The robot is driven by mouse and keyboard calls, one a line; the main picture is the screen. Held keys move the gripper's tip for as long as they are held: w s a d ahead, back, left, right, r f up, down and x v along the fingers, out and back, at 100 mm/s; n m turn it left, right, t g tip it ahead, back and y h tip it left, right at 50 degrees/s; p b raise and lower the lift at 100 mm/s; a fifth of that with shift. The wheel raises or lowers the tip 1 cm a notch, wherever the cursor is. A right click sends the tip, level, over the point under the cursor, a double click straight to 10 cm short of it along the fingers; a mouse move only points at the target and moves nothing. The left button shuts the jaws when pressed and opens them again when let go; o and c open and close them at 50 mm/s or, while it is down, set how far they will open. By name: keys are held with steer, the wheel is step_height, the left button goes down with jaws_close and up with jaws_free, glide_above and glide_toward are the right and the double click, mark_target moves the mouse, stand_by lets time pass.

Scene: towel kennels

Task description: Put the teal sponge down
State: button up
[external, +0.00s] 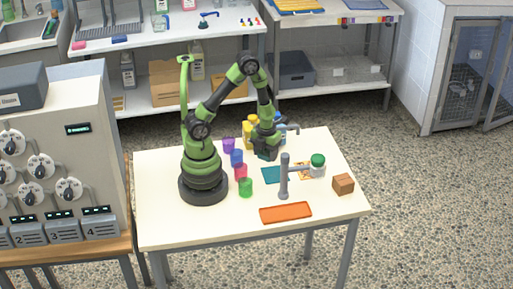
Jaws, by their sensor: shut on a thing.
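My gripper (265,153) is low over the white table, behind a flat teal patch (271,175). It is shut on a small dark teal thing at its fingertips, which looks like the teal sponge; its outline is hard to make out at this size. I cannot tell whether it touches the table. The teal patch lies flat on the table, partly behind a grey post.
A grey post (284,178) with a side arm stands near a green-lidded jar (318,166). An orange tray (285,212) and brown block (343,184) lie at the front right. Purple (229,146), blue (237,158), pink (241,172) and green (246,187) cups stand left of my gripper.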

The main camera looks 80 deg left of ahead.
stand_by(0.3)
step_height(320, 180, up, 13)
steer(key=m, duration=0.9)
glide_above(243, 213)
steer(key=shift+f, duration=10.75)
steer(key=shift+f, duration=0.15)
steer(key=o, duration=0.9)
